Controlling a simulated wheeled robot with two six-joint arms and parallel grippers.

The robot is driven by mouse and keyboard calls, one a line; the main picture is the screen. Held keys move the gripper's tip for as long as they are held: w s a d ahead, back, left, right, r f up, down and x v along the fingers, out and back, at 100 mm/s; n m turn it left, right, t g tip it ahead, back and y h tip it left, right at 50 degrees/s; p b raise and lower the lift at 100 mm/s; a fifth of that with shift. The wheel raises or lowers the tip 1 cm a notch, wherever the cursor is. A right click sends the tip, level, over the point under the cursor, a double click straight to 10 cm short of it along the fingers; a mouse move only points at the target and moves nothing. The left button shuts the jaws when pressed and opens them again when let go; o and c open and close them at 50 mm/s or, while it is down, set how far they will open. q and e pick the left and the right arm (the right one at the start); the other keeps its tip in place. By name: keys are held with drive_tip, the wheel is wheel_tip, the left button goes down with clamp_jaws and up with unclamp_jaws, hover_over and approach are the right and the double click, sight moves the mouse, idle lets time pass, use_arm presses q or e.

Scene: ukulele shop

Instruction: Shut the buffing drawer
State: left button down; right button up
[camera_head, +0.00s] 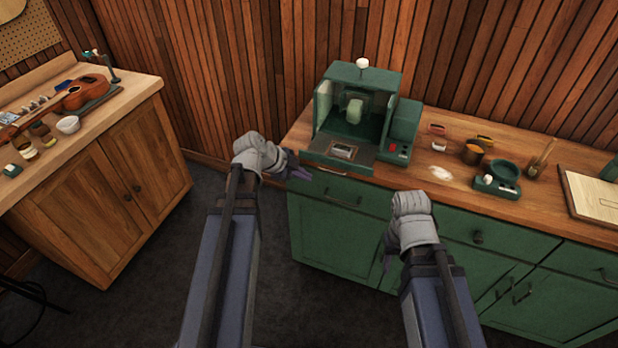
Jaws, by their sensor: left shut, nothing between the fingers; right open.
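The green buffing machine (355,112) stands on the wooden counter at the left end of the green cabinet. I cannot tell for sure whether this drawer stands out from the cabinet. My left gripper (303,177) is shut and empty, at the upper left corner of the drawer front. Whether it touches is unclear. My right gripper (387,257) is open and empty, lower down in front of the cabinet doors. Its fingers are partly hidden by its wrist.
On the counter to the right are a brown jar (473,153), a small green scale (498,180), a brush pot (531,168) and a pale board (592,195). A wooden cabinet (110,185) with a ukulele (85,92) stands at left. Dark floor (200,215) lies between the cabinets.

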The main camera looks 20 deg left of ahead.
sight(337, 148)
use_arm(q)
drive_tip(key=w+d+f+b, duration=0.3)
drive_tip(key=w+f+b, duration=0.1)
drive_tip(key=w, duration=0.4)
drive_tip(key=shift+d+f+b, duration=0.25)
drive_tip(key=shift+f+b, duration=0.05)
drive_tip(key=shift+f, duration=0.5)
drive_tip(key=w, duration=1.3)
drive_tip(key=shift+d, duration=0.15)
drive_tip(key=shift+s+d, duration=0.1)
drive_tip(key=shift+s, duration=0.05)
